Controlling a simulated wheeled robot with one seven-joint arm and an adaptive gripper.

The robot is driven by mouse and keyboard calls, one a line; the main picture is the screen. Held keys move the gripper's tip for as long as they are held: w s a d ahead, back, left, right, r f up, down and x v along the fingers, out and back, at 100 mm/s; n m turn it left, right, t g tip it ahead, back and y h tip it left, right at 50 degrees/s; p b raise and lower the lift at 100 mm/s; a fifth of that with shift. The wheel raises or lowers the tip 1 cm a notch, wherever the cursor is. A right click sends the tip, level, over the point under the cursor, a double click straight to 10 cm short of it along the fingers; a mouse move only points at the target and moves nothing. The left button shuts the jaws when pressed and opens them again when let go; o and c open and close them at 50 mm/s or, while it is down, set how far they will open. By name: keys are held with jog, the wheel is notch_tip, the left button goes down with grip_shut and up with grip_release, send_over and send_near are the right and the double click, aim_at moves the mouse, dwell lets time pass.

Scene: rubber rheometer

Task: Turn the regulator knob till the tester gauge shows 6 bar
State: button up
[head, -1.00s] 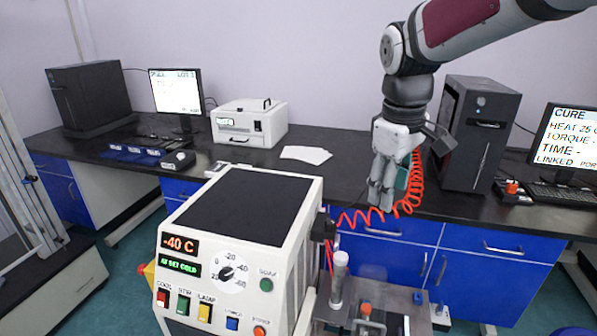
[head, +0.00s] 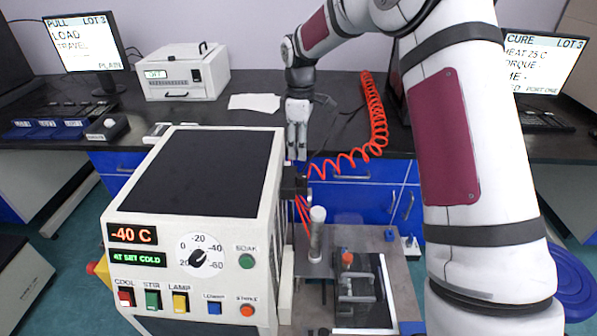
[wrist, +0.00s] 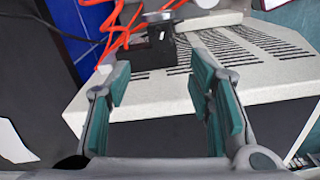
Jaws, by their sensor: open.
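My gripper (head: 297,152) hangs pointing down just behind the white cold tester (head: 190,215), near its back right corner. In the wrist view its two green-padded fingers (wrist: 160,78) are spread with nothing between them. A black block (head: 294,184) with red hose at it sits on the tester's right side. The block also shows in the wrist view (wrist: 162,46), ahead of the fingertips and apart from them. It looks like the regulator, but I cannot make out its knob clearly. No pressure gauge face is readable in either view.
A coiled red hose (head: 377,125) hangs to the right of my gripper. A clear upright cylinder (head: 317,235) stands on the grey bench plate right of the tester. The black counter (head: 240,105) behind holds a white box (head: 181,75) and a monitor (head: 84,45).

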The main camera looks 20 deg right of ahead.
aim_at(300, 175)
notch_tip(300, 175, down, 10)
jog(key=shift+r, duration=0.1)
dwell(0.4)
grip_shut()
